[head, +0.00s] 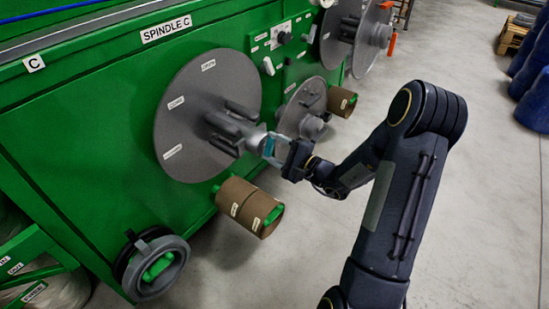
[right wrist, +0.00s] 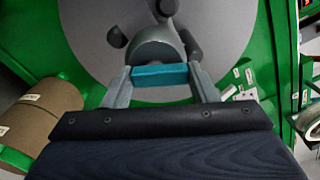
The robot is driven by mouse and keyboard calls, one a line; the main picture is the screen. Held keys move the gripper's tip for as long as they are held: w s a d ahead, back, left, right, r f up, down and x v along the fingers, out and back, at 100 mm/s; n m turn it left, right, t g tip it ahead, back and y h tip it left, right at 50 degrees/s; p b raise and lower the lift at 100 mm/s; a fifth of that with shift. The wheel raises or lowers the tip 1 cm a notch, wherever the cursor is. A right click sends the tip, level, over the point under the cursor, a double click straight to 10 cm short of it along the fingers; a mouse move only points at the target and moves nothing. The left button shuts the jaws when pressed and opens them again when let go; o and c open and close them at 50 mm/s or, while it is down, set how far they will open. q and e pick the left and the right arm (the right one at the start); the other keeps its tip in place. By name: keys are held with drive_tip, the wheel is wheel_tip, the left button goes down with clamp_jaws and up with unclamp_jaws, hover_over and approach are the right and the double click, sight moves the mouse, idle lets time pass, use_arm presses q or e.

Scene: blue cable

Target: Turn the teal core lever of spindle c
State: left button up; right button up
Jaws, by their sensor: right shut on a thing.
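The spindle C disc (head: 190,110) is a large grey plate on the green machine, under a "SPINDLE C" sign (head: 168,28). Dark grey core arms (head: 228,125) stick out from its middle. The teal lever (head: 268,147) is at the outer end of the core. In the right wrist view the teal lever (right wrist: 160,75) lies crosswise between the two fingers. My right gripper (head: 273,148) is shut on the teal lever, and its fingers (right wrist: 160,88) touch both ends of it. My left gripper is not in view.
A smaller grey disc (head: 303,108) is behind my right gripper.

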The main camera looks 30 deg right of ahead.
drive_tip(key=n+b, duration=0.2)
drive_tip(key=b, duration=0.1)
drive_tip(key=n+b, duration=0.1)
drive_tip(key=b, duration=0.1)
drive_tip(key=shift+a+f+n, duration=0.1)
drive_tip(key=shift+f+n, duration=0.15)
drive_tip(key=shift+n, duration=0.15)
drive_tip(key=shift+r+n+b, duration=0.2)
drive_tip(key=shift+n+b, duration=0.5)
drive_tip(key=shift+b, duration=0.6)
drive_tip(key=o, duration=1)
drive_tip(key=shift+r, duration=0.1)
drive_tip(key=shift+s, duration=0.15)
drive_tip(key=p+v, duration=0.1)
drive_tip(key=v, duration=0.6)
drive_tip(key=shift+s+p, duration=0.35)
drive_tip(key=shift+p, duration=0.05)
